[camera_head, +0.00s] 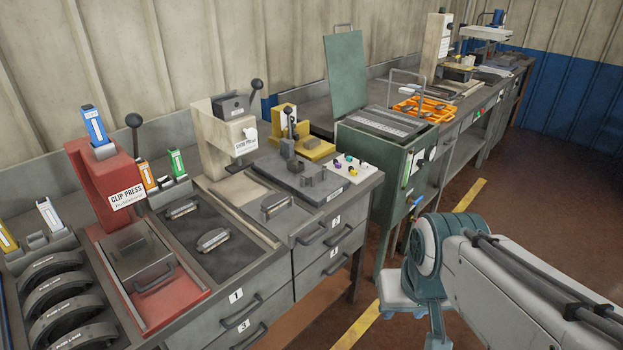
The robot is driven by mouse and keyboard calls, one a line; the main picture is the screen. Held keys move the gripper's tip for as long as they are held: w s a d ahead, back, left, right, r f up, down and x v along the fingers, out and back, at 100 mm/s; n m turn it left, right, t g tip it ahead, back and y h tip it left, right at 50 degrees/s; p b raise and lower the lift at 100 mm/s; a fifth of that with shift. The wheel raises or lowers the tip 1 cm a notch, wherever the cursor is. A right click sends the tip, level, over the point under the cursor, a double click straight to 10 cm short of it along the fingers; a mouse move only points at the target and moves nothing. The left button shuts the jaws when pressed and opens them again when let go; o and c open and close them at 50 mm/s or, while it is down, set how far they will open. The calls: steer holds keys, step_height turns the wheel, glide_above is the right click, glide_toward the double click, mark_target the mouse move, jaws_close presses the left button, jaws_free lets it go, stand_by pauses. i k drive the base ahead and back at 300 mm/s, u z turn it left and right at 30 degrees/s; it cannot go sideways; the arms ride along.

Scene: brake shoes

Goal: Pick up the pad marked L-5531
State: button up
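Two small grey pads lie on a dark mat (232,263) on the bench: an upper pad (181,209) and a lower pad (213,239). A third similar grey piece (277,205) lies to their right. I cannot read L-5531 on any of them. Several curved dark brake shoes (66,310) with small light labels stand in a row at the lower left; their labels are too small to read. My arm reaches in from the lower right, over the floor and apart from the bench. My gripper's fingers do not show.
A red clip press (98,181) with a lever stands left of the mat, and a beige press (222,135) behind it. A grey fixture block (300,177) and a yellow fixture (316,149) are to the right. A green cabinet (379,190) with raised lid adjoins the bench.

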mark_target(273, 202)
steer(key=z, duration=0.1)
steer(key=i, duration=0.65)
steer(key=u, duration=0.85)
steer(key=i, duration=0.6)
steer(key=u, duration=0.75)
